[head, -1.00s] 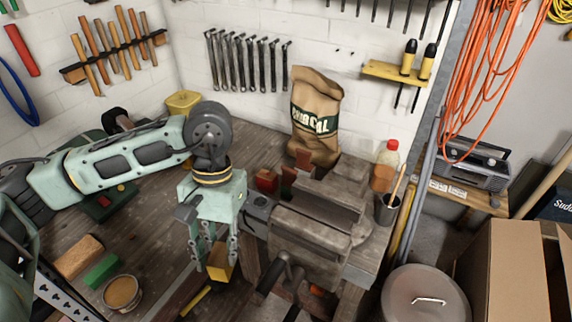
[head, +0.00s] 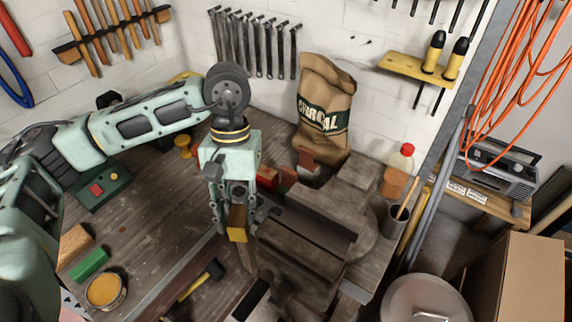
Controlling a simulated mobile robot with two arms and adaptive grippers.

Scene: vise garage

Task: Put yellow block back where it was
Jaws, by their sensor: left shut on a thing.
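My left gripper (head: 237,208) is shut on the yellow block (head: 237,234), whose yellow end shows below the fingers, with a brown side above it. The block is held upright, at the left side of the grey vise (head: 308,238) in the picture. It appears to be above the bench's front edge; I cannot tell its exact height. My right gripper is out of view.
A green block (head: 90,264), a wooden block (head: 72,243) and a round tin (head: 106,291) sit at the bench's left front. A charcoal bag (head: 325,115), a bottle (head: 398,172) and a dark cup (head: 395,222) stand around the vise. The bench middle (head: 150,220) is clear.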

